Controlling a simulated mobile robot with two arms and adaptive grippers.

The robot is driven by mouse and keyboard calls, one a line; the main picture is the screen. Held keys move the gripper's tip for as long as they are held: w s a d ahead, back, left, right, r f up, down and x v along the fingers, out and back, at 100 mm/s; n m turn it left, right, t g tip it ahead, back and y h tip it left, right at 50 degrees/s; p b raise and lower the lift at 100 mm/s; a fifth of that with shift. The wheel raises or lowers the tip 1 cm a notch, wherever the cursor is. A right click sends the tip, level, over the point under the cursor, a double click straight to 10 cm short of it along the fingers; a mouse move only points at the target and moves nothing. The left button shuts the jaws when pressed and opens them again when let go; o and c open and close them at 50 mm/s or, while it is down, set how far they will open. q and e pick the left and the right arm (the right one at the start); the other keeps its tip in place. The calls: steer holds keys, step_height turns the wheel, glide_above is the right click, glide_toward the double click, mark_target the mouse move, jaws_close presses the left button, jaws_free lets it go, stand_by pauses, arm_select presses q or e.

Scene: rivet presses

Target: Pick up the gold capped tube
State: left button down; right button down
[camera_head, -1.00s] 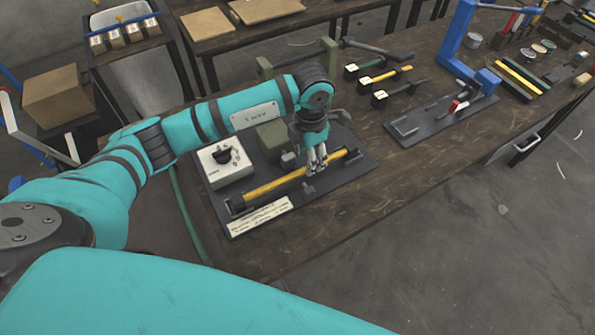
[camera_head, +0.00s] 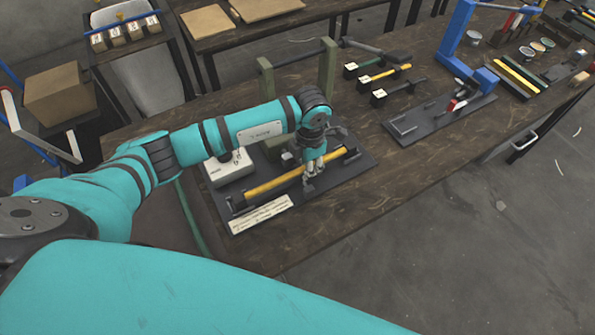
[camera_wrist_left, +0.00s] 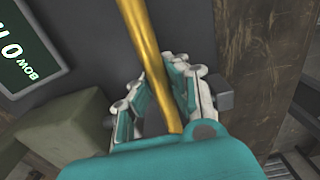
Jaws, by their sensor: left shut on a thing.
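The gold tube (camera_head: 268,187) has dark caps at its ends. It lies slantwise along the dark base plate (camera_head: 355,173) on the near table. My left gripper (camera_head: 311,172) points down over the tube right of its middle. In the left wrist view the tube (camera_wrist_left: 145,45) runs between the two fingers of the left gripper (camera_wrist_left: 160,105), which is shut on it. I cannot tell any gap between the tube and the plate. My right gripper is not in view.
A white box (camera_head: 232,169) stands behind the tube, and a pale label card (camera_head: 262,214) lies in front. Green posts (camera_head: 328,70) stand behind my arm. A blue press (camera_head: 455,40) is at the right. The table's front edge is clear.

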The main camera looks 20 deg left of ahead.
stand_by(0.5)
arm_select(q)
steer(key=shift+r, duration=0.45)
step_height(320, 180, up, 2)
steer(key=shift+w+r+b, duration=0.1)
steer(key=shift+r+b, duration=0.1)
steer(key=shift+b, duration=0.55)
steer(key=s+d+b, duration=0.1)
steer(key=s+d, duration=0.2)
steer(key=s, duration=0.1)
steer(key=s+d+r+b, duration=0.1)
steer(key=s+d, duration=0.2)
steer(key=s, duration=0.2)
steer(key=s+d+b, duration=0.1)
steer(key=s+d, duration=0.1)
steer(key=s, duration=0.2)
steer(key=shift+s+d+r, duration=0.25)
steer(key=shift+d+r, duration=0.15)
steer(key=shift+w+a+r+m, duration=0.1)
steer(key=shift+a+r+m, duration=0.2)
steer(key=shift+m, duration=0.5)
steer(key=a+r+m, duration=0.3)
steer(key=a+m, duration=0.2)
steer(key=m, duration=0.8)
steer(key=a+r+m, duration=0.4)
steer(key=a+m, duration=0.2)
steer(key=m, duration=0.7)
steer(key=shift+w+m, duration=0.25)
steer(key=shift+m, duration=0.15)
